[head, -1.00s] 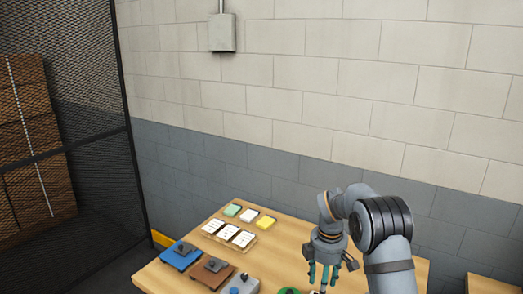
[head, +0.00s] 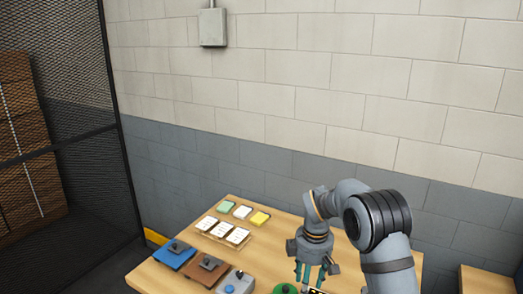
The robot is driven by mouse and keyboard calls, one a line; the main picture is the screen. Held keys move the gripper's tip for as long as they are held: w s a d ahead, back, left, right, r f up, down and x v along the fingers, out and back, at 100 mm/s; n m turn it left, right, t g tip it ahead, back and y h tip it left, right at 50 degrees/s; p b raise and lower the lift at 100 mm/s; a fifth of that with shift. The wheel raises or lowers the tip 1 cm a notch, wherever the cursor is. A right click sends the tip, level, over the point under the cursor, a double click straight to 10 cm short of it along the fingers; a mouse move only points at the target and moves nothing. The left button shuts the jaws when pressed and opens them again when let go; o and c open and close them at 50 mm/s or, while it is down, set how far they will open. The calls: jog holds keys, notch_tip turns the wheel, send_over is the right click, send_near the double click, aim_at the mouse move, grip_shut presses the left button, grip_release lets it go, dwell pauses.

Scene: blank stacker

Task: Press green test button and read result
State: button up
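A round green thing (head: 286,288), possibly the green test button, shows at the bottom edge of the head view. The frame cuts off its lower part, and no readable result shows. My gripper (head: 312,279) points down just right of it, over the wooden table (head: 150,277). Its teal fingers look apart, with nothing seen between them. I cannot tell its height above the table, but no contact with the green thing shows.
Left of my gripper stand a blue fixture (head: 175,255), a brown fixture (head: 208,270) and a grey box with a blue button (head: 236,284). Behind them lie several white cards (head: 222,231) and green, white and yellow blocks (head: 243,212). A mesh fence (head: 65,130) stands left.

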jog(key=shift+s+d+f+m, duration=0.1)
jog(key=shift+s+d+m, duration=0.3)
jog(key=shift+s, duration=0.35)
jog(key=shift+s+d+f+m, duration=0.1)
jog(key=shift+s+d+m, duration=0.25)
jog(key=shift+s, duration=0.4)
